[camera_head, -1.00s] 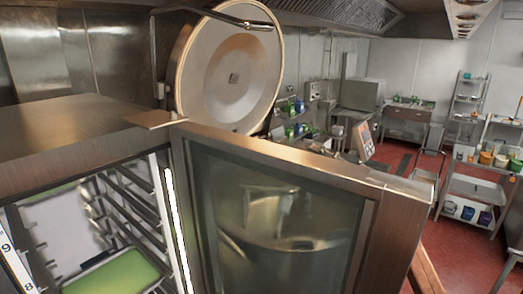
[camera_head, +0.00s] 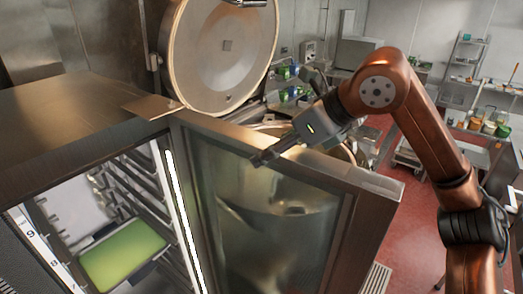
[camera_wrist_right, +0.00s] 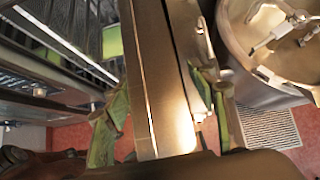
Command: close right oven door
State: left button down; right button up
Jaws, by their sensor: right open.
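The right oven door (camera_head: 350,180) stands swung open, a steel frame around a dark glass pane. The oven (camera_head: 75,115) is at the left, its lit inside showing racks and a green tray (camera_head: 125,250). My right gripper (camera_head: 264,158) is at the door's top edge, its copper arm coming in from the right. In the wrist view, the open fingers (camera_wrist_right: 158,105) lie on either side of the door's top rail (camera_wrist_right: 158,60). Whether they touch it I cannot tell. My left gripper is not in view.
A large kettle with a raised round lid (camera_head: 225,55) stands behind the door; its bowl (camera_wrist_right: 275,40) is close beside the door in the wrist view. The red floor (camera_head: 385,215) shows to the right. Shelves (camera_head: 465,70) and counters stand farther back.

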jog(key=shift+p+x, duration=0.55)
jog(key=shift+x, duration=1.45)
jog(key=shift+a, duration=0.1)
jog(key=shift+c, duration=0.4)
grip_shut()
